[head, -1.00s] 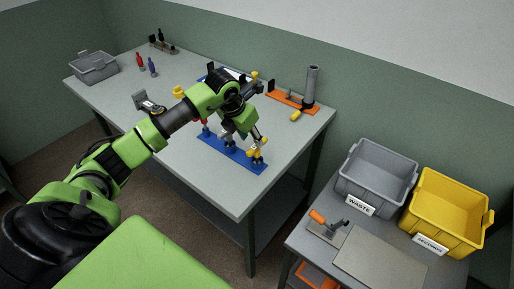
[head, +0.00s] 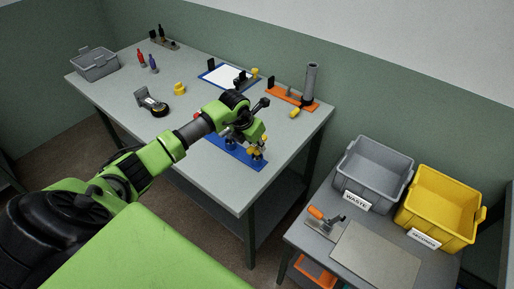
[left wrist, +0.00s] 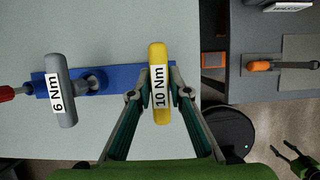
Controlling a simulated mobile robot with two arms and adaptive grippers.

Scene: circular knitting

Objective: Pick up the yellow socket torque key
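The yellow socket torque key, labelled 10 Nm, stands at the right end of the blue holder (left wrist: 110,80). Its T-handle (left wrist: 159,80) is upright in the left wrist view, and yellow parts of it (head: 257,153) show under my gripper in the head view. My left gripper (left wrist: 160,68) is open over it, with one finger on each side of the handle and narrow gaps visible. In the head view my left gripper (head: 252,138) hides much of the holder (head: 240,154). A grey 6 Nm key (left wrist: 62,90) stands left of the yellow one.
A red key (left wrist: 8,93) is at the picture's left edge. My right gripper (left wrist: 281,148) shows apart from the table. Behind are an orange stand (head: 285,99) and a white board (head: 228,76). A grey waste bin (head: 375,172) and a yellow bin (head: 440,207) stand right.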

